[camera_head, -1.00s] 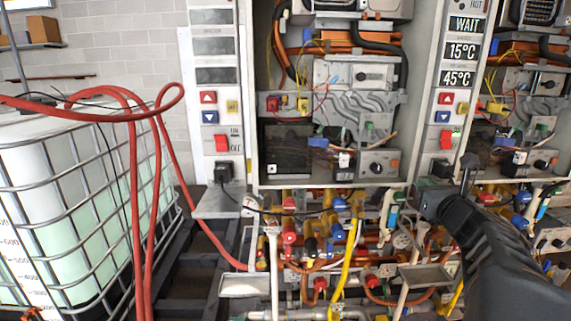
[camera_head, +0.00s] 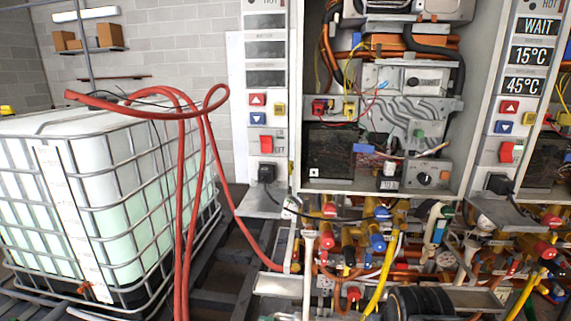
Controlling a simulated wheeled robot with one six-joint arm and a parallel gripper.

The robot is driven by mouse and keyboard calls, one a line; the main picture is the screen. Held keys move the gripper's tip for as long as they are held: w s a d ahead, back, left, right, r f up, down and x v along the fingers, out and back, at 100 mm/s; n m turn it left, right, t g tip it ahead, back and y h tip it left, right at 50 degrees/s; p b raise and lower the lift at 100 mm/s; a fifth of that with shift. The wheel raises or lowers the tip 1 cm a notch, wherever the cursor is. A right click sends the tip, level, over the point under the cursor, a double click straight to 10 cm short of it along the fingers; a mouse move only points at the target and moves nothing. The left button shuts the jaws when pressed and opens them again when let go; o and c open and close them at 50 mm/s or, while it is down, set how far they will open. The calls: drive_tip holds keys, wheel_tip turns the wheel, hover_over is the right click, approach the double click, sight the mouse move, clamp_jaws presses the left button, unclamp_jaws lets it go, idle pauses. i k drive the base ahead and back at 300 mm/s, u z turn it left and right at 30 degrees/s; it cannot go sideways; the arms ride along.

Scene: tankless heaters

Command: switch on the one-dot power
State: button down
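The left heater panel (camera_head: 266,92) has blank dark displays, a red up button (camera_head: 258,99), a blue down button (camera_head: 257,119) and a red rocker switch (camera_head: 266,145). A small white tag with one dark dot (camera_head: 314,173) sits low inside the heater beside this panel. The right panel (camera_head: 506,105) has lit displays reading WAIT, 15°C and 45°C, with its own red rocker switch (camera_head: 511,152). My gripper's fingers are not in view, and nothing touches either switch.
Pipes and valves (camera_head: 378,243) crowd the space below the heaters. Red hoses (camera_head: 181,220) hang in front of the caged white tank (camera_head: 105,180) at left. Small shelves (camera_head: 262,203) jut out under the panels. The space before the left panel looks clear.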

sight(266, 140)
drive_tip(key=u, duration=0.05)
drive_tip(key=k, duration=0.5)
drive_tip(key=u, duration=1.4)
drive_tip(key=i, duration=0.55)
drive_tip(key=z, duration=0.25)
